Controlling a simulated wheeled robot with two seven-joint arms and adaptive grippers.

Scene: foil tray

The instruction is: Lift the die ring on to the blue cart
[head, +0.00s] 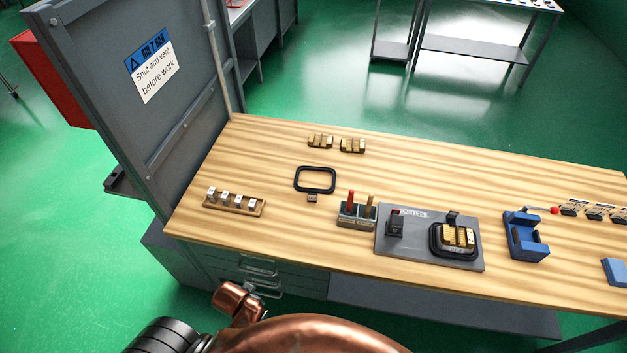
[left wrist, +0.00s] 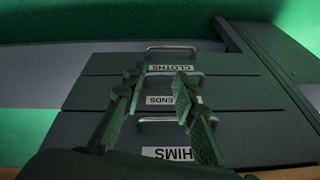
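A black rounded rectangular ring (head: 316,168) with a small grey tab lies empty on the wooden bench (head: 270,215), left of its middle. A second black frame (head: 434,242) surrounds brass pieces on a grey plate (head: 405,250); I cannot tell for certain which is the die ring. No blue cart shows in either view. My left gripper (left wrist: 160,80) is open and empty in the left wrist view, its fingers in front of drawers labelled CLOTHS, ENDS and SHIMS.
Near the ring stand brass blocks (head: 337,144), a wooden rack (head: 234,202) and a holder with red and brass pegs (head: 357,212). A blue fixture (head: 525,238) stands right. A grey panel with a sign (head: 152,66) rises at the left end. Grey trolleys stand behind on open green floor.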

